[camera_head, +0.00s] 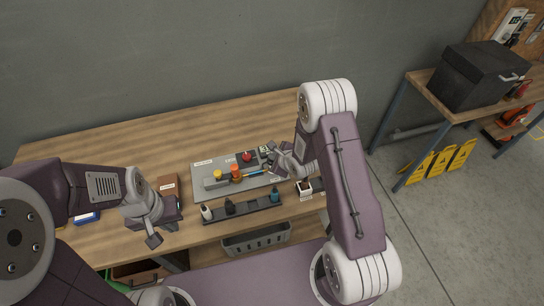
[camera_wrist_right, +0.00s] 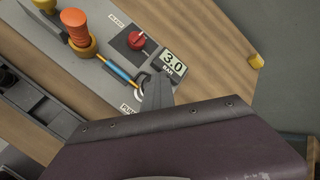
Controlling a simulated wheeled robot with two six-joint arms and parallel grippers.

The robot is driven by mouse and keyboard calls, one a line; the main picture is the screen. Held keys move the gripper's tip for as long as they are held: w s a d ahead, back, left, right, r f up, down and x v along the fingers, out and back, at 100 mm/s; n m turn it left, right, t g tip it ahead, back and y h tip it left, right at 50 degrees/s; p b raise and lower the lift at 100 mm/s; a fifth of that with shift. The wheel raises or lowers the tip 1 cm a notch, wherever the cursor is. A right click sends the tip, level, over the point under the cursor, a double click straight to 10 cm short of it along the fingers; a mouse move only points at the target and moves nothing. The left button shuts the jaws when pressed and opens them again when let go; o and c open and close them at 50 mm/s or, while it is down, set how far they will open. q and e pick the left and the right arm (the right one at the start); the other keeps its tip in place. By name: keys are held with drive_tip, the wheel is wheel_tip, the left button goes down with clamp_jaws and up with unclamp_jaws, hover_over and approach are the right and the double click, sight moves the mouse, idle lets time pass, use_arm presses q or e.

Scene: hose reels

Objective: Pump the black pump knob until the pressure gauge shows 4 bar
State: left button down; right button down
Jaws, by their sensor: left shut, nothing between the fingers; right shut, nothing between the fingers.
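The pressure gauge (camera_wrist_right: 173,63) reads 3.0 BAR in the right wrist view; in the head view its digits are too small to read. My right gripper (camera_wrist_right: 157,92) is shut over the panel, beside the gauge and the label starting "PU" (camera_wrist_right: 128,109). It also shows in the head view (camera_head: 272,155). I cannot clearly make out the black pump knob; the gripper covers that area, and whether they touch is unclear. A blue rod (camera_wrist_right: 119,73) ends at a pale ring near the fingers. My left gripper (camera_head: 153,240) is shut and empty at the table's front left.
The grey panel (camera_head: 201,168) on the wooden table (camera_head: 90,150) also bears a red knob (camera_wrist_right: 137,40) and an orange grip (camera_wrist_right: 74,19). A dark rack (camera_head: 245,209) with small bottles stands in front. A grey basket (camera_head: 256,240) hangs below the table edge.

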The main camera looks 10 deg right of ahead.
drive_tip(key=shift+r+p, duration=0.75)
drive_tip(key=shift+r, duration=0.3)
wheel_tip(320, 180, up, 5)
drive_tip(key=p, duration=0.4)
idle(2.8)
